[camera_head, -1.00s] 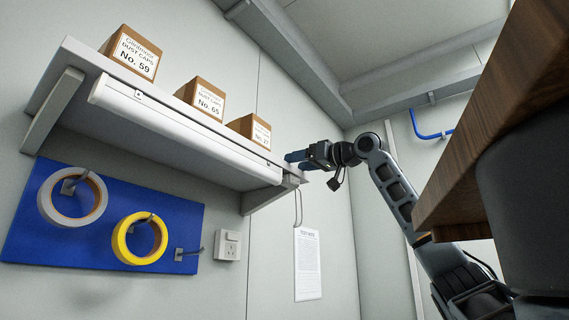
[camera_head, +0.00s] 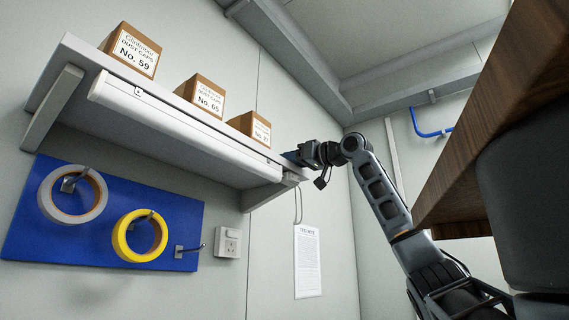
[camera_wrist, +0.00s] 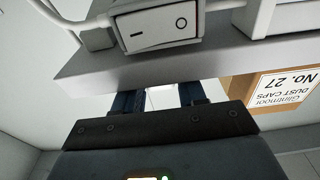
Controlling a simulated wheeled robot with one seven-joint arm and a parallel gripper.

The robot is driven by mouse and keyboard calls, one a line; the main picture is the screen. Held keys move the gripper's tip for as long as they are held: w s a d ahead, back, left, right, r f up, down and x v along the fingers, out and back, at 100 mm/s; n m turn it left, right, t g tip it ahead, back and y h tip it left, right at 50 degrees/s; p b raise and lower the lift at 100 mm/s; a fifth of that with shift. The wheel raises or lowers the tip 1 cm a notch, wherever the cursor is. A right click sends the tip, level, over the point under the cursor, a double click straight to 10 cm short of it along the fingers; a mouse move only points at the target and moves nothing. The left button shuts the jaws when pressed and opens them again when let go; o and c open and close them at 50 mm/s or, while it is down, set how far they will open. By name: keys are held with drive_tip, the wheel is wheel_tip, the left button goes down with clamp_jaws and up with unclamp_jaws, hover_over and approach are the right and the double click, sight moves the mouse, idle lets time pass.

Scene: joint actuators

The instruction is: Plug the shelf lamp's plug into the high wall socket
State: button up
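The shelf lamp (camera_head: 180,136) is a long white tube fixture under the front of the wall shelf (camera_head: 75,50). A thin cable (camera_head: 299,207) hangs in a loop below the shelf's right end. A wall socket (camera_head: 228,244) with a white plate sits below the shelf, right of the blue board. My gripper (camera_head: 290,157) is at the shelf's right end. In the wrist view its two blue fingers (camera_wrist: 162,98) are apart, with only a pale patch between them, at the shelf edge. A rocker switch (camera_wrist: 157,27) shows beyond them. I cannot make out the plug.
Brown boxes stand on the shelf; the nearest to my gripper is No. 27 (camera_head: 250,128). A blue board (camera_head: 50,235) holds grey tape (camera_head: 55,210) and yellow tape (camera_head: 124,250). A paper sheet (camera_head: 308,262) hangs on the wall. A wooden slab (camera_head: 500,130) fills the right foreground.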

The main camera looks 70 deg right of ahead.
drive_tip(key=c, duration=0.4)
drive_tip(key=shift+r, duration=1)
drive_tip(key=shift+r+b+v, duration=0.2)
drive_tip(key=shift+b+v, duration=0.1)
drive_tip(key=shift+v, duration=1.55)
drive_tip(key=shift+r+b+v, duration=0.15)
drive_tip(key=shift+b+v, duration=0.15)
drive_tip(key=shift+v, duration=1.5)
drive_tip(key=shift+r+b+v, duration=0.2)
drive_tip(key=shift+b+v, duration=0.1)
drive_tip(key=shift+v, duration=1.55)
drive_tip(key=f+m+b, duration=0.2)
drive_tip(key=f, duration=0.1)
drive_tip(key=f+m+b, duration=0.2)
drive_tip(key=f+b, duration=0.1)
drive_tip(key=f+m+b, duration=0.2)
drive_tip(key=shift+w+a+f+m+b, duration=0.1)
drive_tip(key=shift+a+f+m+b, duration=0.2)
drive_tip(key=shift+a+f, duration=0.1)
